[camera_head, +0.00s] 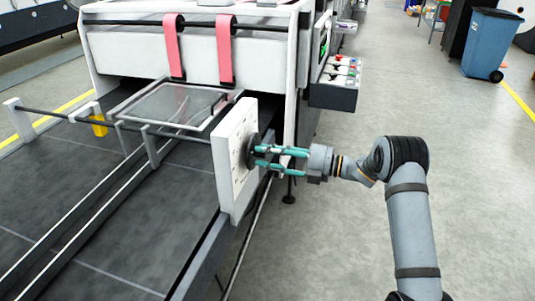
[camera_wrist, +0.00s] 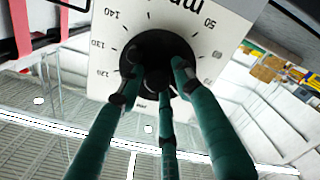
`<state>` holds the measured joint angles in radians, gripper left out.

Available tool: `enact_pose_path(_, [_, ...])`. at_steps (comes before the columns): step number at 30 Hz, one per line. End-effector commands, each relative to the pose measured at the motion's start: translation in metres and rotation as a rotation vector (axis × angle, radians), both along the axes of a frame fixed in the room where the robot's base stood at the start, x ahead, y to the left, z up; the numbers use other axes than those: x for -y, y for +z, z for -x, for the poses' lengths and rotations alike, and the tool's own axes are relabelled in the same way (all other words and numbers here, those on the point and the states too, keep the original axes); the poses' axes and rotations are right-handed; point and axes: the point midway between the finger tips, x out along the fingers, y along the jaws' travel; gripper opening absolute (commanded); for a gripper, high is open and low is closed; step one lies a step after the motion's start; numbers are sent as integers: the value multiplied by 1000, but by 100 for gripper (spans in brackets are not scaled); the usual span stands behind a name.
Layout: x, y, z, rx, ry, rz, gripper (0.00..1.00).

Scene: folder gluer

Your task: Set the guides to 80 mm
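A white dial panel (camera_head: 228,170) stands upright at the side of the machine bed, with a round black knob (camera_head: 250,151) on its face. In the wrist view the knob (camera_wrist: 160,50) sits among printed numbers; 140 and 120 read on the left and 50 on the right, with "mm" upside down at the top. My gripper (camera_head: 262,160) has its teal fingers around the knob, the tips against its rim. No pointer on the knob can be made out. The long guide rails (camera_head: 92,215) run along the dark bed at the left.
A clear framed cover (camera_head: 170,105) and pink straps (camera_head: 226,50) are on the machine behind the panel. A control box with buttons (camera_head: 337,82) juts out at the right of the machine. A blue bin (camera_head: 490,45) stands farther back. The floor at the right is open.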

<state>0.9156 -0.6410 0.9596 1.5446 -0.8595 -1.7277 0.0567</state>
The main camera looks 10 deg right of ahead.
Motion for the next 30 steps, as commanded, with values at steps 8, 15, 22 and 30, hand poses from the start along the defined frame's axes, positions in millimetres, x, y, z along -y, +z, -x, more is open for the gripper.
enact_pose_path(8, [1, 0, -1, 0, -3, -1, 45])
enact_pose_path(15, [7, 1, 2, 1, -6, -1, 45])
enact_pose_path(22, [43, 1, 21, 1, -9, -1, 45])
enact_pose_path(30, [89, 0, 47, 0, -5, -1, 45])
